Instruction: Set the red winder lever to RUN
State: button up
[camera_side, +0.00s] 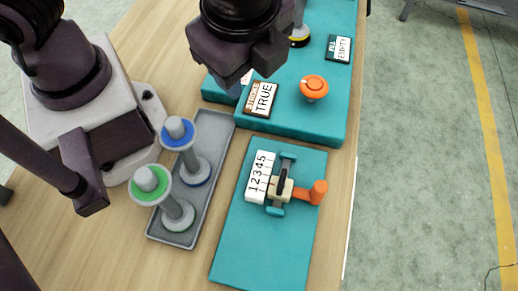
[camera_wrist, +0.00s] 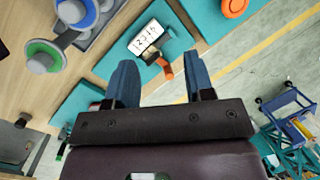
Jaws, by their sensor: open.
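My gripper (camera_side: 244,74) hangs above the teal platform in the side view, its fingers mostly hidden by its body. In the wrist view its two blue fingers (camera_wrist: 163,80) stand wide apart with nothing between them. No lever marked RUN can be made out. The handle also shows in the wrist view (camera_wrist: 166,70), beyond the fingers.
A teal platform (camera_side: 330,130) carries an orange knob (camera_side: 314,86), a TRUE card (camera_side: 262,98) and an EMPTY card (camera_side: 340,48). A grey tray (camera_side: 220,127) holds blue (camera_side: 179,133) and green (camera_side: 151,184) spools. The teal plate's (camera_side: 262,250) near part is clear.

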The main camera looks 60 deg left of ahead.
jog(key=s+d+f+m, duration=0.1)
jog(key=d+f+m, duration=0.2)
jog(key=d+m, duration=0.1)
jog(key=s+d+f+m+t+y, duration=0.1)
jog(key=s+d+f+m, duration=0.1)
jog(key=d+f+m, duration=0.1)
jog(key=shift+s+d+m, duration=0.3)
jog(key=shift+d+m, duration=0.4)
jog(key=shift+d, duration=0.55)
jog(key=a+r+n+t+h, duration=0.1)
jog(key=a+r+n, duration=0.4)
jog(key=a, duration=0.5)
jog(key=w+a+r+n+t+h, duration=0.1)
jog(key=a+r+n, duration=0.5)
jog(key=a+n, duration=0.4)
jog(key=w+a+r+n+t+h, duration=0.1)
jog(key=a+r+n, duration=0.5)
jog(key=a+n, duration=0.2)
jog(key=shift+a, duration=1.1)
